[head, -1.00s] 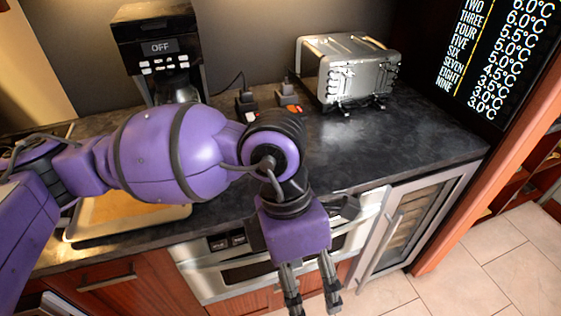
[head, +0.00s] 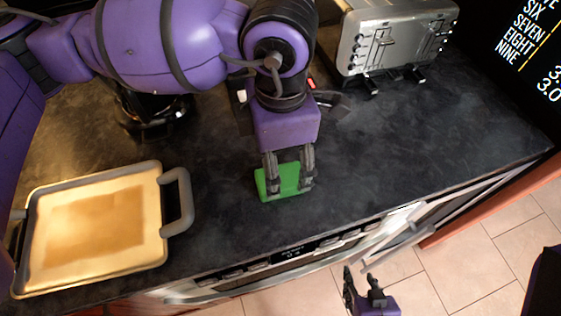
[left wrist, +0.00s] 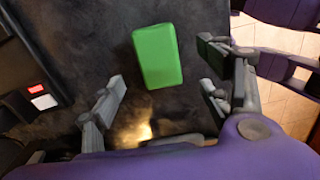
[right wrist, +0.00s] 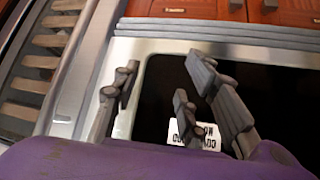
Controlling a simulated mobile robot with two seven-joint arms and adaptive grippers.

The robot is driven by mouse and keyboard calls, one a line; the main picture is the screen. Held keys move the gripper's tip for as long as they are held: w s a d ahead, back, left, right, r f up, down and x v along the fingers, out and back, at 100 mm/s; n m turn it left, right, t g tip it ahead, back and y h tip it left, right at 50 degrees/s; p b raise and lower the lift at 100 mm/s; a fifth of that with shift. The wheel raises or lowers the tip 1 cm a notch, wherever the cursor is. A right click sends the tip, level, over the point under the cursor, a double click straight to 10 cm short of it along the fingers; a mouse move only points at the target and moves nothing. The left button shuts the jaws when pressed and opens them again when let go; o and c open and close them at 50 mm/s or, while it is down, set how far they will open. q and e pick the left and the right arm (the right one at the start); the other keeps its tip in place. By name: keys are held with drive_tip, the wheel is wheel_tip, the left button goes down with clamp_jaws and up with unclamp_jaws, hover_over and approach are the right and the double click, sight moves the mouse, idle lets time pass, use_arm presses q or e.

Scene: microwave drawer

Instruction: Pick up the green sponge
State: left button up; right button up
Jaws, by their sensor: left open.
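The green sponge (head: 283,181) lies on the dark countertop, below the toaster and to the right of the tray in the head view. My left gripper (head: 289,184) is over it with fingers pointing down, overlapping it in that view. In the left wrist view the sponge (left wrist: 158,56) lies ahead of and between the open fingers of my left gripper (left wrist: 160,100), with clear space on both sides. My right gripper (head: 365,284) is low in front of the counter, apart from the sponge. In the right wrist view my right gripper (right wrist: 165,95) has its fingers spread, with nothing between them.
A tray with grey handles (head: 95,230) sits at the counter's left. A silver toaster (head: 395,40) stands at the back right. The oven front (head: 290,256) runs below the counter edge. The counter right of the sponge is clear.

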sight(281, 177)
use_arm(q)
drive_tip(key=shift+s+f, duration=0.25)
drive_tip(key=shift+f, duration=0.8)
drive_tip(key=f, duration=0.4)
drive_tip(key=shift+w+f, duration=0.35)
use_arm(e)
drive_tip(key=shift+s+r, duration=0.15)
drive_tip(key=shift+s, duration=0.2)
use_arm(q)
drive_tip(key=c, duration=0.8)
drive_tip(key=shift+c, duration=0.6)
use_arm(e)
drive_tip(key=shift+s, duration=0.15)
